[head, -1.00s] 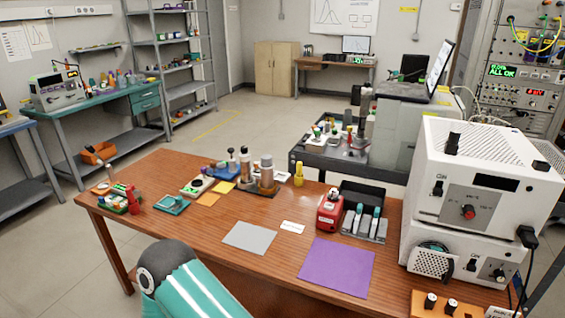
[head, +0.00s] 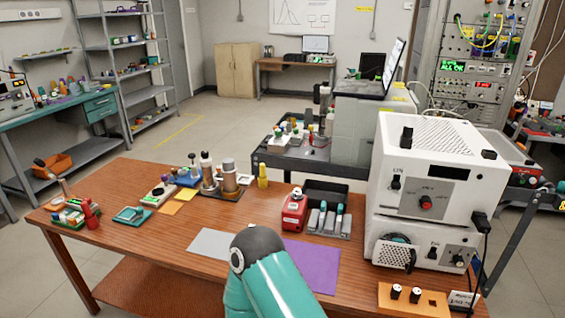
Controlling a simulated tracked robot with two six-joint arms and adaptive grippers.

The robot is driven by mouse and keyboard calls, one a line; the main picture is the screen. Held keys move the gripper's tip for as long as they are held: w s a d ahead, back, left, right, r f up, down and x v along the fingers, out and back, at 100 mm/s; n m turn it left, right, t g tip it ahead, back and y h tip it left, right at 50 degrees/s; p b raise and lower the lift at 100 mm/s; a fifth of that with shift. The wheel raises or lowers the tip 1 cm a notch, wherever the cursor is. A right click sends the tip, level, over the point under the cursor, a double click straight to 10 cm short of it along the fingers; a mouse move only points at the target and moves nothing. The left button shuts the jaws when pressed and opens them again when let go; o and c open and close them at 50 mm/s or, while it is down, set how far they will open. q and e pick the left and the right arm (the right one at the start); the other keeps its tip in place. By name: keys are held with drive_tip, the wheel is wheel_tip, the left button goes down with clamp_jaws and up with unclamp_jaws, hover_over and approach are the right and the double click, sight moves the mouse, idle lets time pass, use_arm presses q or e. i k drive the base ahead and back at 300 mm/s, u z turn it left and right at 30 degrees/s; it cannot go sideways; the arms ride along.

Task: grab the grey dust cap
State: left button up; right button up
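I cannot make out a grey dust cap for certain; the parts on the table are too small to tell. Grey-topped cylinders stand in a dark holder (head: 219,193) at the table's back. A teal link of my arm with a dark rounded joint rises from the bottom middle and covers part of a grey mat (head: 211,243) and a purple mat (head: 318,268). Neither gripper is in view, so what they hold is hidden.
The wooden table (head: 150,250) has clear room at its front left. A red box (head: 294,211) and a black bin (head: 327,193) stand right of centre. White stacked instruments (head: 425,180) block the right side. An orange block with knobs (head: 400,297) lies at front right.

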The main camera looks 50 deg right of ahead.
sight(228, 164)
drive_tip(key=z, duration=0.6)
drive_tip(key=i, duration=1)
